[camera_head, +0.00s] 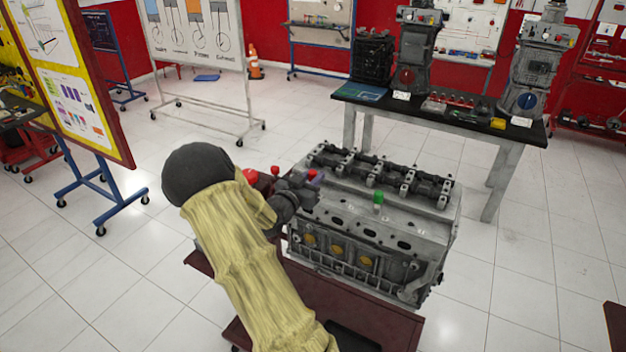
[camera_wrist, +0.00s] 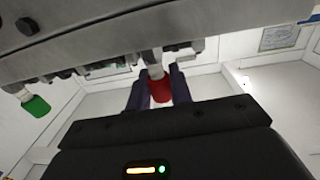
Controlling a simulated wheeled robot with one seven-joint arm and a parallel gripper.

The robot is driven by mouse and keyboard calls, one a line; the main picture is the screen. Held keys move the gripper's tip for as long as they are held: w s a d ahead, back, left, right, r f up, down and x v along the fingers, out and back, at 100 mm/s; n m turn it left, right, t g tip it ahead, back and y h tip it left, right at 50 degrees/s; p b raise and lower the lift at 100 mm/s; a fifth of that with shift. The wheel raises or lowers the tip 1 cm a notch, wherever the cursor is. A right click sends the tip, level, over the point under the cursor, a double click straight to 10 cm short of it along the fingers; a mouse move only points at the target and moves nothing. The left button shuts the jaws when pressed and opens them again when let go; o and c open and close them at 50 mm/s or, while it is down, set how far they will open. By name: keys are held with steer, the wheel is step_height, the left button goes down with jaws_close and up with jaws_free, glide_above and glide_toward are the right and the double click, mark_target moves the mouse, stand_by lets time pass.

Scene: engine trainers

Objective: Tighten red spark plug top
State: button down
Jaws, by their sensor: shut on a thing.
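The red spark plug top (camera_wrist: 160,90) sits between the two dark fingers of my gripper (camera_wrist: 159,87) in the wrist view, which are shut on it. Its pale shank runs up to the engine's underside-looking edge in that view. In the head view, the red top (camera_head: 312,174) shows beside my gripper (camera_head: 316,179) at the left end of the grey engine block (camera_head: 425,225). A green spark plug top (camera_head: 378,196) stands upright farther right on the block; it also shows in the wrist view (camera_wrist: 37,105).
The engine rests on a dark red stand (camera_head: 300,300). Behind it, a black-topped table (camera_head: 450,118) carries engine models and small parts. Display boards on wheels stand at the left, including a yellow-framed one (camera_head: 80,90). The tiled floor between them is clear.

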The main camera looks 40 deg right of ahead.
steer(key=shift+m+g+h, duration=0.3)
steer(key=shift+m+g, duration=0.5)
steer(key=shift+g, duration=0.7)
steer(key=c, duration=1.3)
jaws_free()
steer(key=shift+o, duration=0.2)
steer(key=shift+a, duration=0.1)
steer(key=s+a+b, duration=0.3)
steer(key=a+b, duration=0.1)
steer(key=a, duration=1.3)
